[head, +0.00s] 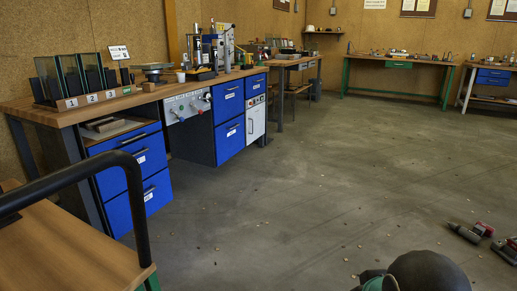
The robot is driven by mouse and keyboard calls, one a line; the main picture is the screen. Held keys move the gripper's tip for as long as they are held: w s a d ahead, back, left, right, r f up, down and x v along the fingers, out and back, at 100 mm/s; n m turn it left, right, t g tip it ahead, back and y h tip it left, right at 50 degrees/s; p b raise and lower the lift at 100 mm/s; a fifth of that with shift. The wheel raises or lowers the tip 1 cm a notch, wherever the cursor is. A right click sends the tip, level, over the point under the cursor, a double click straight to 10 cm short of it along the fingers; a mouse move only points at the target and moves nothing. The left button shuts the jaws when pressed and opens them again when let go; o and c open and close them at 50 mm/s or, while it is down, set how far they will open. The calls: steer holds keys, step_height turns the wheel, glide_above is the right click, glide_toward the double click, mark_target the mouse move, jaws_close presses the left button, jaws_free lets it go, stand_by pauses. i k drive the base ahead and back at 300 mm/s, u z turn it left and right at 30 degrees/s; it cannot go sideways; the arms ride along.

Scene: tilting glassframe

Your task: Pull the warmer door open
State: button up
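A small white cabinet door (256,126), which looks like the warmer door, is set under the long workbench, right of the blue drawers. It looks shut. A vertical handle seems to show on its front, but it is small at this distance. A narrow panel with small controls sits just above it. My gripper is not in view. A dark rounded part at the bottom right looks like my own arm, well apart from the cabinet.
The workbench (155,96) runs along the left wall, with blue drawers (133,178). A wooden top with a black rail (135,205) blocks the near left. Red and grey tools (472,232) lie on the floor at right. The middle floor is open, with small scattered bits.

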mark_target(254, 115)
steer(key=u, duration=0.25)
steer(key=i, duration=4.25)
steer(key=z, duration=0.3)
steer(key=i, duration=1.3)
steer(key=z, duration=0.1)
